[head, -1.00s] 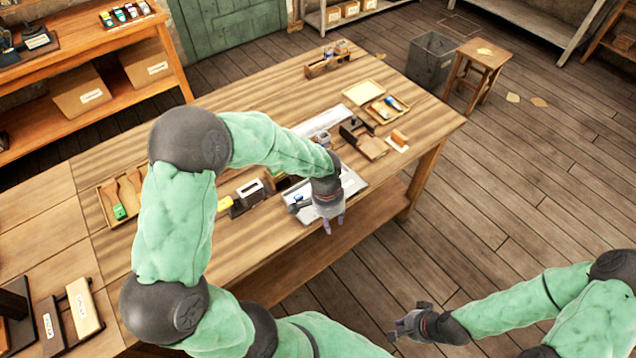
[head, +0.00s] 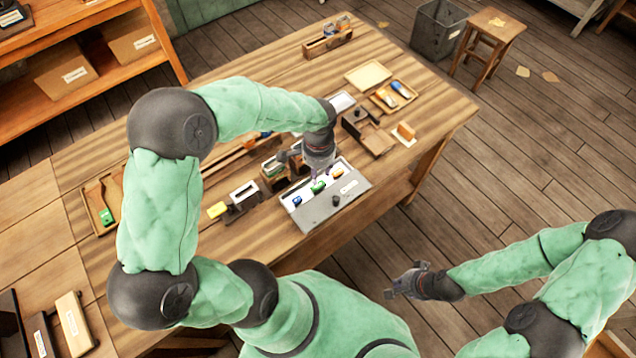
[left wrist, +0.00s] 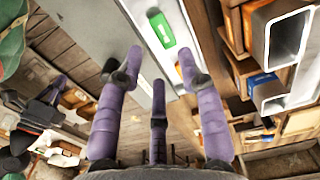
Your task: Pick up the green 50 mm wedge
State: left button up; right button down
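A green wedge (head: 318,187) with a pale label lies in a shallow grey-and-white case (head: 335,206) near the table's front edge. It also shows in the left wrist view (left wrist: 161,29), at the top, ahead of the fingers. My left gripper (head: 315,174) hangs over the case's back edge, close to the green wedge. In the left wrist view its purple fingers (left wrist: 160,62) are spread and empty. My right gripper (head: 394,291) is away from the table, over the floor; its fingers are too small to judge.
A holder with a slotted grey block (head: 245,194) and a yellow piece (head: 217,210) stand left of the case. A wooden tray (head: 88,204) with another green piece lies further left. A brown fixture (head: 375,138) and a small tray (head: 393,97) are to the right.

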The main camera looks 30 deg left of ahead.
aim_at(319, 186)
pick_arm(q)
notch_tip(319, 186, down, 3)
jog(key=shift+w+f, duration=0.1)
jog(key=shift+f, duration=0.05)
jog(key=shift+f+b, duration=0.85)
jog(key=shift+f, duration=1.55)
jog(key=shift+d, duration=0.1)
jog(key=c, duration=0.6)
